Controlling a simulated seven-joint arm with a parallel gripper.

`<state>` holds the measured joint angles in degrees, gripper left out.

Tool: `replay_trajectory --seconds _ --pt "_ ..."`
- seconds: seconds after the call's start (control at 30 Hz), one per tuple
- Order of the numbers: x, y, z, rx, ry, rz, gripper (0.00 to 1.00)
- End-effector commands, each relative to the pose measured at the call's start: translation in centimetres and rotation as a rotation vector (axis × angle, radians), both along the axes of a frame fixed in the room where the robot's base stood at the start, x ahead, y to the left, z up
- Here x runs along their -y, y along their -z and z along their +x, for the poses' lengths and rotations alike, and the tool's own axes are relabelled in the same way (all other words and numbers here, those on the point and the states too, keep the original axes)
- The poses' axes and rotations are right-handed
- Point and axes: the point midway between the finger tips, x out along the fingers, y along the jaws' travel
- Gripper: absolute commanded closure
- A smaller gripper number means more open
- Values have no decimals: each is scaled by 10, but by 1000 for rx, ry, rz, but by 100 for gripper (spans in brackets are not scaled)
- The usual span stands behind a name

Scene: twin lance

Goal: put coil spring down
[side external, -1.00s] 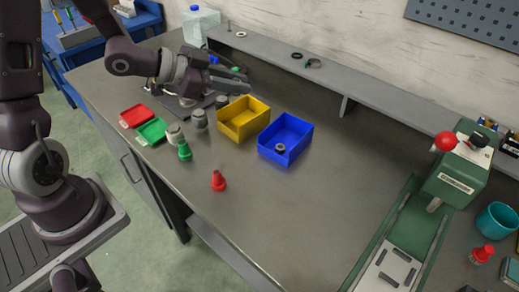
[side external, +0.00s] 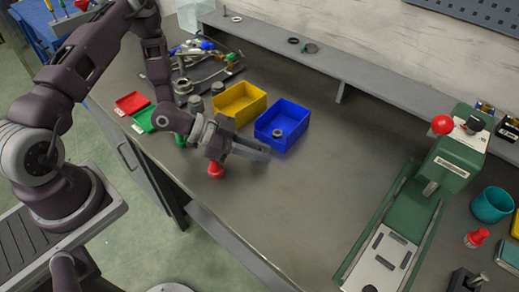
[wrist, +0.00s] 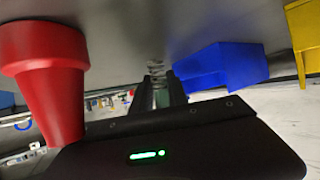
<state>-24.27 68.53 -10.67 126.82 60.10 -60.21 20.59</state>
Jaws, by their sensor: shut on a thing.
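My gripper (side external: 266,154) is low over the bench, in front of the blue bin, with its fingers pointing right. In the wrist view, the gripper (wrist: 160,88) is shut on the coil spring (wrist: 156,70), a small silvery coil at the fingertips. In the side view I cannot make out the spring, and I cannot tell whether it touches the bench.
A red cone-shaped piece (side external: 215,170) stands close beside my gripper and is large in the wrist view (wrist: 50,75). The blue bin (side external: 283,125) holds a small ring-shaped part. A yellow bin (side external: 240,104) is beside it. Bench to the right is clear up to the green press (side external: 445,165).

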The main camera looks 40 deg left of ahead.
Motion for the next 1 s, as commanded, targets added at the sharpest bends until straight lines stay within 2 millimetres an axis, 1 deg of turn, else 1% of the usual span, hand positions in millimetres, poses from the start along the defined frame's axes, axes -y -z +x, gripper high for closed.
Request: replay_trajectory --seconds 0.2,0.23,0.3,0.33,0.67,0.77,1.0 --pt "0 3 0 -1 0 -1 100" --pt "0 2 0 0 0 0 75" --pt "0 2 0 0 -1 0 61" --pt "0 2 0 0 0 0 59" --pt "0 -1 0 0 0 0 59" --pt "-8 -6 -5 0 -3 1 59" --pt "-43 -29 -33 0 -5 1 59"
